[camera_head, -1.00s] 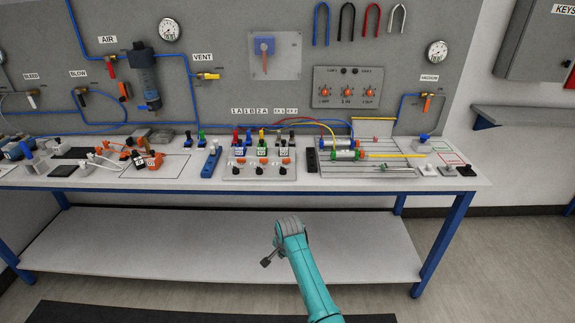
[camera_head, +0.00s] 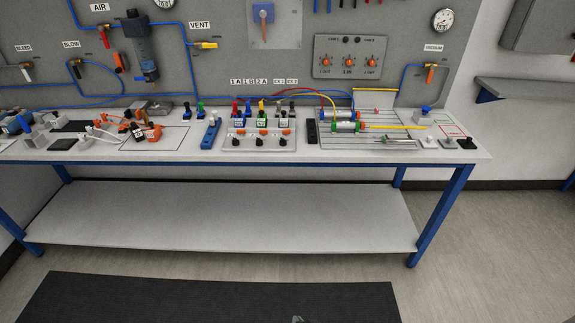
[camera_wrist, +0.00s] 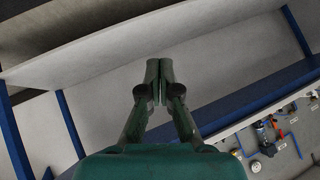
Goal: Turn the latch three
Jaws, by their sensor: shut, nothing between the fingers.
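No part in view is readably marked as latch three. A grey switch box (camera_head: 340,76) on the back panel carries three orange knobs in a row; its right knob (camera_head: 372,63) has a small label too fine to read. On the bench, a valve block (camera_head: 228,148) has three black knobs along its front, the right one (camera_head: 284,142) included. My gripper (camera_wrist: 159,66) is shut and empty in the wrist view, with the workbench beyond it. It touches nothing that I can see. Only a sliver of my arm shows at the bottom edge of the head view.
The workbench (camera_head: 440,155) has blue legs and a bare lower shelf (camera_head: 220,215). Coloured plugs, tubes and cylinders crowd its top. A wall shelf (camera_head: 530,88) is at the right. A dark mat (camera_head: 210,298) lies on open floor in front.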

